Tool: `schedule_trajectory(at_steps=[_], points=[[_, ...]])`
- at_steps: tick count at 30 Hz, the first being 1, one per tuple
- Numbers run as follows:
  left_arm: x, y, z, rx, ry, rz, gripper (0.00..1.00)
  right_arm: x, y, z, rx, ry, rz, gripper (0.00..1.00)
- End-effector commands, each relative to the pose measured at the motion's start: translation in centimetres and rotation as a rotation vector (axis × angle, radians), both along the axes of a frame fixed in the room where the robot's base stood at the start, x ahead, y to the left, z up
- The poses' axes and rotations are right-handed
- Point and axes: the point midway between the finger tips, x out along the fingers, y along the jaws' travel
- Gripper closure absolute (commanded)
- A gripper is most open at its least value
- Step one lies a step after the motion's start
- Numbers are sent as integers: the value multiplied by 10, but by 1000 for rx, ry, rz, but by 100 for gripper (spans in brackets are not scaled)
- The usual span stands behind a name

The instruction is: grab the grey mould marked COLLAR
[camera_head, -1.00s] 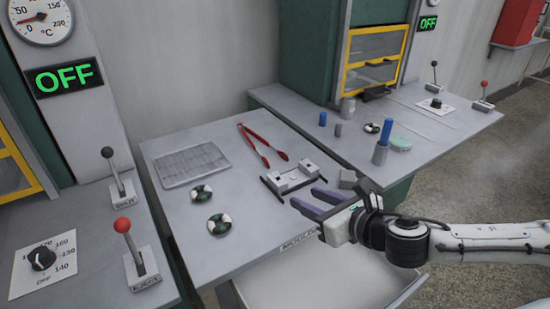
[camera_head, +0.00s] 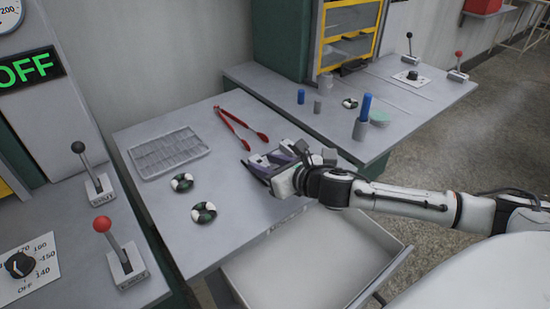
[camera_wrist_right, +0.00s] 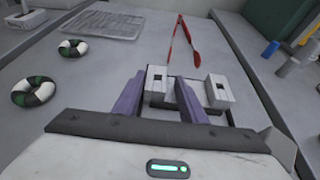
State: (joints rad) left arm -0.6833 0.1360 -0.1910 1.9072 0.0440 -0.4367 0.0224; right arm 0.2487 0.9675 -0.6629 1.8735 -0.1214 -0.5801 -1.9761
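A pale grey mould with two raised blocks and dark handle bars lies on the middle table; I cannot read a mark on it. In the right wrist view the mould (camera_wrist_right: 219,91) is just ahead of my right gripper (camera_wrist_right: 160,86). The two purple fingers are apart, with its left block showing between them; I cannot tell whether they touch it. In the head view my right gripper (camera_head: 262,160) is low over the mould and hides most of it. My left gripper is not in view.
Red tongs (camera_head: 241,126), a wire rack (camera_head: 168,152) and two green-and-white rings (camera_head: 204,213) lie on the table. An open empty drawer (camera_head: 307,259) juts out in front. Levers (camera_head: 121,251) stand at left. A blue-topped cylinder (camera_head: 361,127) stands on the right bench.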

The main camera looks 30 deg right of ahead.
Motion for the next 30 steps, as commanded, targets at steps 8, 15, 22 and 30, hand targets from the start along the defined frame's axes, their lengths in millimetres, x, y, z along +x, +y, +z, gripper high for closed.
schedule_trajectory(at_steps=[8,15,22,30], points=[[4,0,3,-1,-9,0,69,3,1,-1,-1,1,0,62],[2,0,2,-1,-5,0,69,3,-1,-1,-3,1,-2,100],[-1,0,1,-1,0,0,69,4,-3,1,-8,-5,-5,100],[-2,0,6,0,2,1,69,6,-5,32,-16,-11,-6,100]])
